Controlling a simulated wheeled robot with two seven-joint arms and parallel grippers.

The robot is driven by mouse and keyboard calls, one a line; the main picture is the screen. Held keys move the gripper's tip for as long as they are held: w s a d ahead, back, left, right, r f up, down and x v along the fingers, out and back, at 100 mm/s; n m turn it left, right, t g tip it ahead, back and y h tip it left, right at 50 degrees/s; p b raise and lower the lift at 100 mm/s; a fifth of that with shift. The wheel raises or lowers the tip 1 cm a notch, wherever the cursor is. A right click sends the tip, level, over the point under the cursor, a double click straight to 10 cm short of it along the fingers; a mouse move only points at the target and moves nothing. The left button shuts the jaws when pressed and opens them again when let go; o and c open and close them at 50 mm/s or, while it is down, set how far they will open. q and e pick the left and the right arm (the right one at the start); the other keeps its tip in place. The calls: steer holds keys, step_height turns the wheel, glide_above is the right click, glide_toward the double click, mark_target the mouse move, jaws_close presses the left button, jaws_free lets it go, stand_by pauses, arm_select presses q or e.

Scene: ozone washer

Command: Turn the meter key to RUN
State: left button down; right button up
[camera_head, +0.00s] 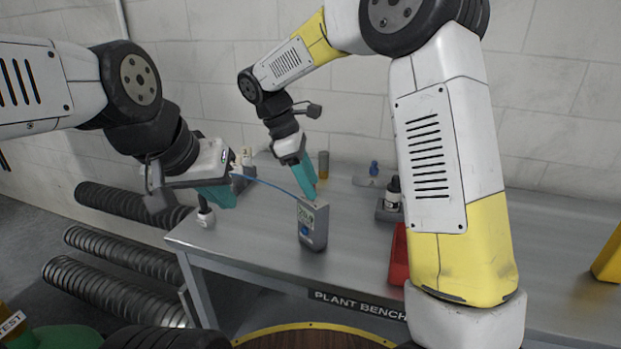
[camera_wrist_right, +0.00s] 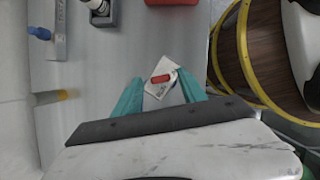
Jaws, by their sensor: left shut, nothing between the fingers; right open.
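The meter (camera_head: 313,226) is a small grey upright box with a display and a blue round spot on its front, standing near the bench's front edge. In the right wrist view its pale top (camera_wrist_right: 151,88) carries a red oblong piece (camera_wrist_right: 161,78), which may be the key; its setting is unreadable. My right gripper (camera_head: 308,188) is open, pointing down at the meter's top. In the wrist view its teal fingers stand either side of the meter; I cannot tell whether they touch it. My left gripper (camera_head: 229,201) is shut and empty, left of the meter.
A blue cable (camera_head: 268,184) runs to the meter. My right arm hides part of the bench.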

steer(key=shift+d+f, duration=0.15)
steer(key=shift+f, duration=0.25)
jaws_close()
